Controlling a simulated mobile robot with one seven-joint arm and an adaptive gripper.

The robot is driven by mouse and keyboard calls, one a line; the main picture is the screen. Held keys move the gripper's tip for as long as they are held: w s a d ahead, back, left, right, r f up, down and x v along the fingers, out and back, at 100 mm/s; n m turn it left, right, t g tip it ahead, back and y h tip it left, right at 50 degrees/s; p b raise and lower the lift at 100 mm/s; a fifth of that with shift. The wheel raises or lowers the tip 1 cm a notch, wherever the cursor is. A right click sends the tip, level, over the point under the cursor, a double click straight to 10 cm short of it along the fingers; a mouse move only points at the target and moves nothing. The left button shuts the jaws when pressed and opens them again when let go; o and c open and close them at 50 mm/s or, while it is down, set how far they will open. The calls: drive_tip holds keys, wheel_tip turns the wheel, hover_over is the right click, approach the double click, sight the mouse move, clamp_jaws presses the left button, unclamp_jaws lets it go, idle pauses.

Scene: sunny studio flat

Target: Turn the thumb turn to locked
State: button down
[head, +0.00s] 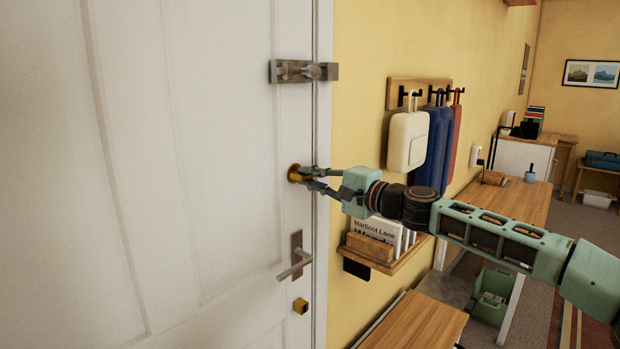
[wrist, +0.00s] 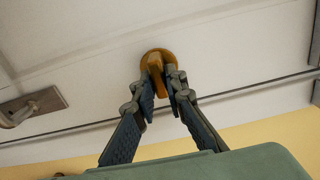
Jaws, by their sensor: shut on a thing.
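The brass thumb turn (head: 295,174) is on the white door (head: 215,170) near its right edge, between the slide bolt above and the lever handle below. In the wrist view the thumb turn (wrist: 155,62) shows as a round brass plate with a raised grip. My gripper (head: 305,177) reaches it from the right in the head view. Its two fingers (wrist: 159,80) are shut around the grip, one on each side. The fingers partly hide the turn, and I cannot tell whether it stands at locked.
A slide bolt (head: 304,71) sits above and a lever handle (head: 295,258) below, with a small brass fitting (head: 300,306) under it. A letter rack (head: 383,246) and hanging bags (head: 432,142) are on the yellow wall close to my arm. A wooden bench (head: 415,322) stands below.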

drive_tip(key=c, duration=2)
unclamp_jaws()
drive_tip(key=shift+o, duration=0.2)
drive_tip(key=shift+d, duration=0.1)
drive_tip(key=v, duration=1.2)
